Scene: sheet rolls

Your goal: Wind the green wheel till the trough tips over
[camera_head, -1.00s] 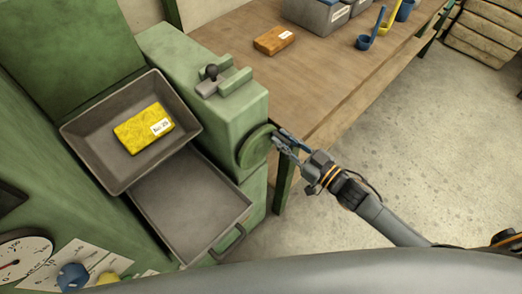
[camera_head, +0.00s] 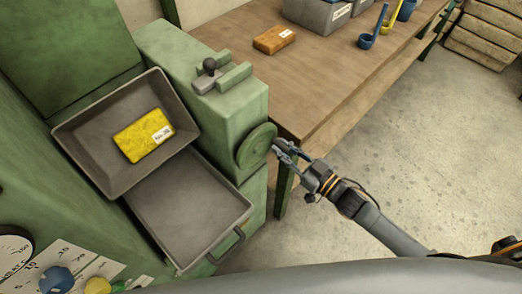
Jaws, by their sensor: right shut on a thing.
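The green wheel (camera_head: 257,148) is on the side of the green machine, facing the table. My right gripper (camera_head: 279,149) is at its outer face, shut on the wheel's rim or handle; the fingers hide the exact contact. The trough (camera_head: 85,125) is a dark grey tray with sloped walls at the left of the machine. A yellow block (camera_head: 143,135) with a white label lies inside it. A lower grey tray (camera_head: 190,212) with a front handle is below the trough. My left gripper is not in view.
A small lever (camera_head: 207,77) stands on the machine top. The wooden table (camera_head: 330,70) holds an orange-brown block (camera_head: 274,40), grey bins (camera_head: 318,14) and blue scoops. A dial (camera_head: 12,250) and a blue knob (camera_head: 57,280) are at the lower left. The floor at right is open.

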